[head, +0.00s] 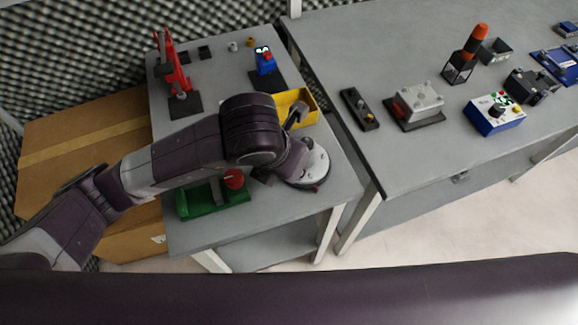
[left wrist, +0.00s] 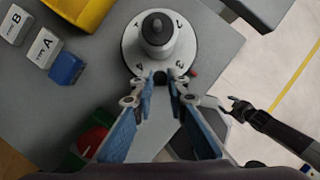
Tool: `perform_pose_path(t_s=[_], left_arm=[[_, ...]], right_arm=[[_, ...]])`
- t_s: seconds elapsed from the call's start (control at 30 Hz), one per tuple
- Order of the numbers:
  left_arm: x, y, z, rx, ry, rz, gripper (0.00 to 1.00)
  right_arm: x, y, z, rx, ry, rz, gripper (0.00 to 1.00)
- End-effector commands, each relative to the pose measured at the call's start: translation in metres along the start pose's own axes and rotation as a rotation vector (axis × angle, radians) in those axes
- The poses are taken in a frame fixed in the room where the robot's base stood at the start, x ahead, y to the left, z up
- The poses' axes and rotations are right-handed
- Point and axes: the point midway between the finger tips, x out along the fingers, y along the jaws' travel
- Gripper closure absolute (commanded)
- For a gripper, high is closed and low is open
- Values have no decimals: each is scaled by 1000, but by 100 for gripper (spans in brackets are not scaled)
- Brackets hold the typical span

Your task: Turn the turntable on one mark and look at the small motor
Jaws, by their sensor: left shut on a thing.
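The turntable (left wrist: 131,52) is a pale round disc with numbers around its top, standing on the smaller grey table. A small grey motor (left wrist: 157,30) with a dark top stands upright at its middle. The number 4 is on the near left of the disc and 3 on the near right. My left gripper (left wrist: 160,80) is shut on a dark peg (left wrist: 160,77) at the disc's near rim. In the head view the arm partly covers the turntable (head: 315,165), and the motor is not clear there. My right gripper (left wrist: 236,104) appears small at the right of the wrist view; its jaws are unclear.
A red mark (left wrist: 194,73) sits beside the disc. A yellow bin (head: 309,108) stands behind it and a green fixture (head: 222,204) with a red knob is at the near left. Blue and red objects stand farther back. The bigger table (head: 400,160) at right holds several devices.

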Motion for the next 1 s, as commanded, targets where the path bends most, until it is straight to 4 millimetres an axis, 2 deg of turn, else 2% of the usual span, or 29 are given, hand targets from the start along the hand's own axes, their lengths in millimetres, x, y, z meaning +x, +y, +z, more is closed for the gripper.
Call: perform_pose_path(t_s=[0.4,0.9,0.93,1.0], left_arm=[[0,-5,1,-80,-3,33,100],[-1,-6,2,-89,-4,36,100],[-1,-6,2,-89,-4,36,85],[-1,-6,2,-89,-3,36,78]], right_arm=[[7,0,1,0,0,0,54],[7,0,1,0,-1,0,54],[7,0,1,0,-1,0,54],[7,0,1,0,-1,0,54]])
